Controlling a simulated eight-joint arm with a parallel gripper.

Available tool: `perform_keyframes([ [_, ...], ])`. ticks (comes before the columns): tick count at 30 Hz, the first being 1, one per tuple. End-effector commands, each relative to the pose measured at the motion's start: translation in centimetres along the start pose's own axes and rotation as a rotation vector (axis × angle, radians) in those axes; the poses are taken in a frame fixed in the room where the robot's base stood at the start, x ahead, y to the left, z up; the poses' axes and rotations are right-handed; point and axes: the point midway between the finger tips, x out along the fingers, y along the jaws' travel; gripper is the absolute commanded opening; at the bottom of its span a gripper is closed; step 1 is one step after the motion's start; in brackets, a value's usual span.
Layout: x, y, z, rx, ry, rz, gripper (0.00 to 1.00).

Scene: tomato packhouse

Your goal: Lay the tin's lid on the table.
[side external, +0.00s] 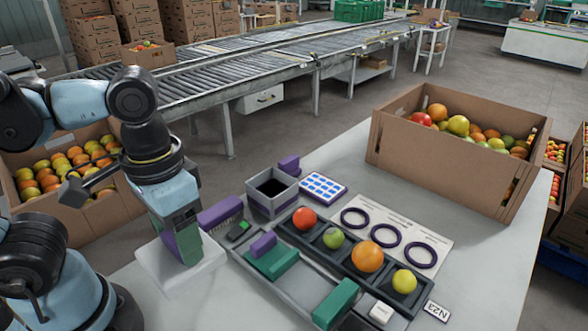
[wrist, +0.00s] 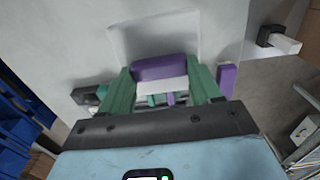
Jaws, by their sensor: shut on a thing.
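The tin (side external: 272,188) is a grey square box, standing open on the table with a dark inside. Its lid (side external: 204,262) looks like a pale square plate with a purple bar as its grip. The lid is under my gripper (side external: 183,250), left of the tin and near the table's left edge. In the wrist view, my gripper (wrist: 165,85) has its green fingers shut at the two ends of the purple bar (wrist: 165,67), with the pale plate (wrist: 150,35) beyond. The plate lies flat, on or very close to the table; I cannot tell which.
A purple brush (side external: 220,212) lies between the lid and the tin. A grey tray (side external: 300,290) holds green and purple blocks. A dark rack (side external: 345,268) holds fruit, beside a card with rings (side external: 385,235). A cardboard box of fruit (side external: 440,165) stands at the back right.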

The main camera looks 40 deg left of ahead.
Motion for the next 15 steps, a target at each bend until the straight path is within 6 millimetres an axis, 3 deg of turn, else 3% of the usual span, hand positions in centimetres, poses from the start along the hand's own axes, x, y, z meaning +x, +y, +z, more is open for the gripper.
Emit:
perform_keyframes([
  [6,1.1,-0.4,1.1,-0.002,0.000,0.000,0.27],
  [15,3.1,-3.5,-0.1,-0.010,0.000,0.000,0.27],
])
